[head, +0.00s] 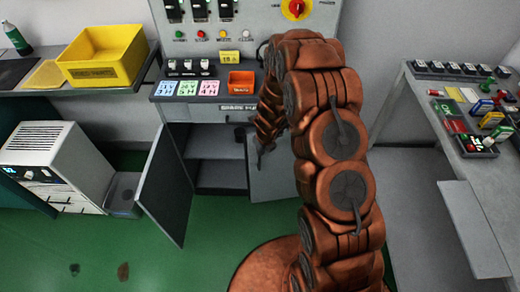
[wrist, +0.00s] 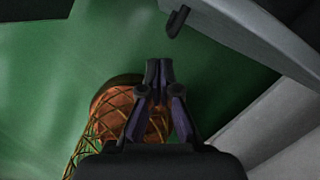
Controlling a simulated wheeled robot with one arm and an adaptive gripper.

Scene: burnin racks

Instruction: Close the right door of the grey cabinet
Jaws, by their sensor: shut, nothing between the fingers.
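The grey cabinet (head: 222,152) stands under the control panel, and its dark interior with a shelf shows. Its left door (head: 167,188) stands wide open towards me. Its right door (head: 272,178) is also open, and my arm hides much of it. In the wrist view, a grey panel with a dark handle (wrist: 178,20) is at the top right, seemingly the right door (wrist: 245,25). My gripper (wrist: 159,66) is shut and empty, below the handle in the picture and apart from it. In the head view my gripper (head: 261,148) is small and partly hidden beside the right door.
A yellow bin (head: 104,55) sits on the left bench. A white unit (head: 45,155) and a grey bin (head: 122,195) stand on the floor at left. A right-hand bench (head: 455,120) holds several small parts.

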